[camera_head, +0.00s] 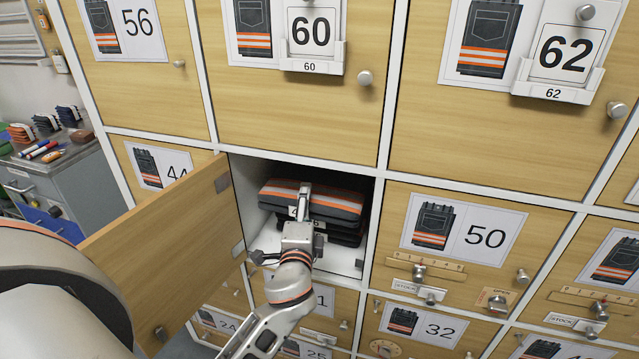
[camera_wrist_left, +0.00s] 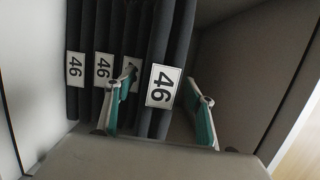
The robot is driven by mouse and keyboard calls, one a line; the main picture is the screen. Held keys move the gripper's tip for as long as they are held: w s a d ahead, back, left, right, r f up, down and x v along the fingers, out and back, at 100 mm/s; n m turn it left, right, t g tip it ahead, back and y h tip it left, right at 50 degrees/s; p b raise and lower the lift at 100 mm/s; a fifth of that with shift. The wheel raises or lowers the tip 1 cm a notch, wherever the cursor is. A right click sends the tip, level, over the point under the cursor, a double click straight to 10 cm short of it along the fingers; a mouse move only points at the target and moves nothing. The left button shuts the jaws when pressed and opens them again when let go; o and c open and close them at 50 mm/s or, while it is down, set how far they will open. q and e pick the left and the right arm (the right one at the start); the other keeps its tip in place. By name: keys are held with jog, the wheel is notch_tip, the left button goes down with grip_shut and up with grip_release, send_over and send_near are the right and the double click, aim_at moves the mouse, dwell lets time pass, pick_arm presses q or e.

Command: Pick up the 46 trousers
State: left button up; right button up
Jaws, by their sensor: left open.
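A stack of folded dark trousers (camera_head: 340,203) with orange and light stripes lies in the open compartment in the head view. In the left wrist view the stack appears turned on its side, with several white 46 labels. My left gripper (camera_head: 304,204) reaches into the compartment at the front of the stack. In the left wrist view its fingers (camera_wrist_left: 158,100) are open. The end pair of 46 trousers (camera_wrist_left: 162,84) shows between them. One finger overlaps the label of the neighbouring pair; the other is over empty space beside the stack. Contact cannot be told. My right gripper is not in view.
The open wooden door (camera_head: 165,245) stands left of the compartment. Closed lockers surround it, including locker 50 (camera_head: 470,285) to the right and locker 60 (camera_head: 295,110) above. A grey cabinet (camera_head: 70,180) with tools stands at far left. Free room shows above the stack.

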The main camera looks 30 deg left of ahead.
pick_arm(q)
jog(key=shift+x, duration=0.9)
jog(key=shift+c, duration=0.3)
grip_shut()
jog(key=shift+r, duration=0.1)
